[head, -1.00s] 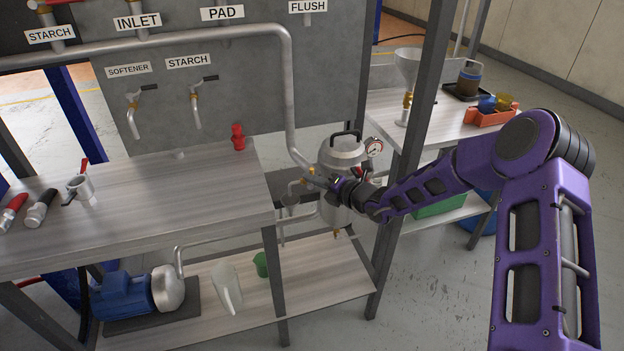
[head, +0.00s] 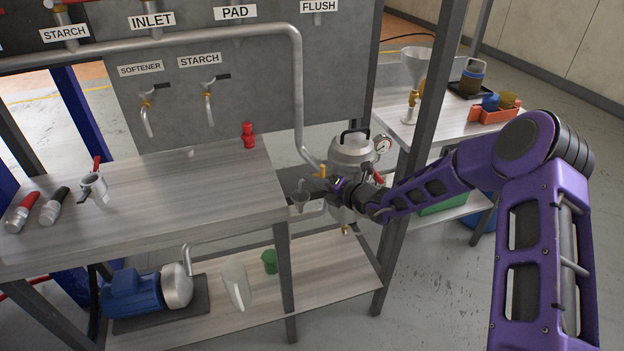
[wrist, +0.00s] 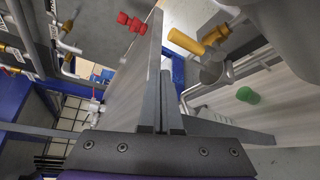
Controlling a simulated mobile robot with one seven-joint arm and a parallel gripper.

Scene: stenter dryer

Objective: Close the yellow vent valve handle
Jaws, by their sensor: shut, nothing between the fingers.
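The yellow vent valve handle (head: 322,171) is a small yellow piece at the side of the steel vessel (head: 352,152), beyond the right end of the bench. My gripper (head: 308,186) is by the vessel, just below and left of the handle in the head view. In the wrist view its two fingers (wrist: 164,78) are together and empty, left of and below the handle, with a visible gap to it.
The bench (head: 190,205) is on the left, its edge close to my fingers. A dark post (head: 408,170) stands right of the vessel.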

